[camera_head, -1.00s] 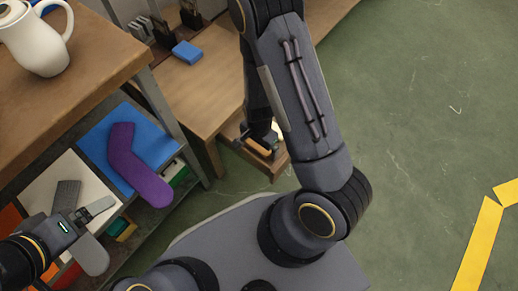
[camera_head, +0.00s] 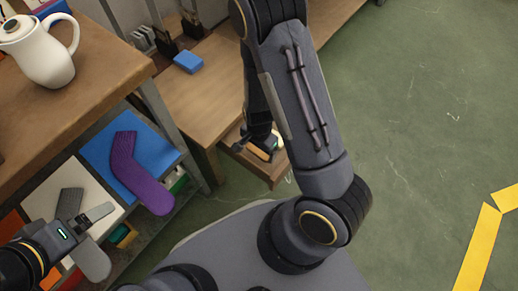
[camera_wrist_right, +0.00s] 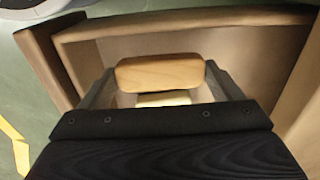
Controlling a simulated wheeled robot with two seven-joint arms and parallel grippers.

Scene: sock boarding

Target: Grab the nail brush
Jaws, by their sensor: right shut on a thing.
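The nail brush (camera_wrist_right: 160,73) has a light wooden back, and in the right wrist view it lies between the two fingers of my right gripper (camera_wrist_right: 160,84). The gripper is shut on it, with one finger at each end. A paler strip shows just below the wood; I cannot tell if it is bristles. In the head view my right gripper (camera_head: 258,146) is small and partly hidden by my arm, low at the open drawer. My left gripper (camera_head: 100,238) is open and empty at lower left, its two fingers apart.
The wooden drawer (camera_head: 270,176) is pulled out, its walls close around the right gripper. A blue block (camera_head: 188,62) lies on the wooden top above. A white pitcher (camera_head: 45,58) stands upper left. A purple sock shape (camera_head: 140,175) lies on a blue board (camera_head: 100,150). Open floor lies right.

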